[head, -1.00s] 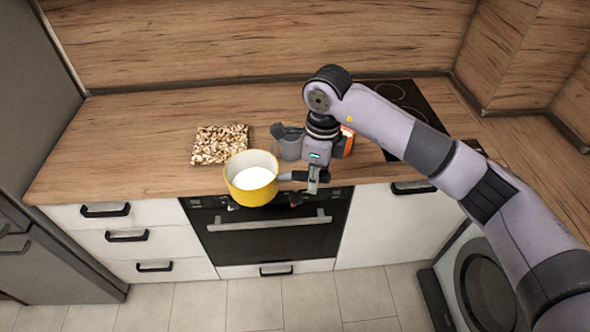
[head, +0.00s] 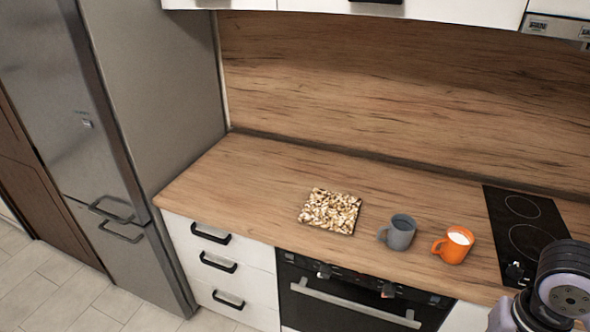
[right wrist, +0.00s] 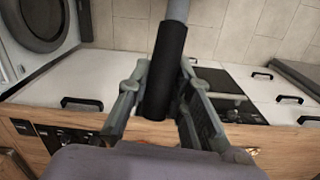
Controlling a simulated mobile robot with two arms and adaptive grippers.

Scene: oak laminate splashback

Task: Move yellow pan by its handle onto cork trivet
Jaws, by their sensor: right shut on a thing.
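The cork trivet (head: 329,211), mottled cream and brown, lies flat and bare on the wooden counter in the head view. In the right wrist view my right gripper (right wrist: 164,85) is shut on the pan's handle (right wrist: 168,62), a dark grip with a grey shaft running out of the top of the picture. The yellow pan's body is outside both current views. In the head view only part of my right arm shows at the bottom right corner, and its gripper is out of the picture. My left gripper is not in view.
A grey mug (head: 398,233) and an orange mug (head: 454,245) with white contents stand right of the trivet. A black hob (head: 524,228) lies farther right. The counter (head: 245,184) left of the trivet is clear. A steel fridge (head: 150,120) stands at left.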

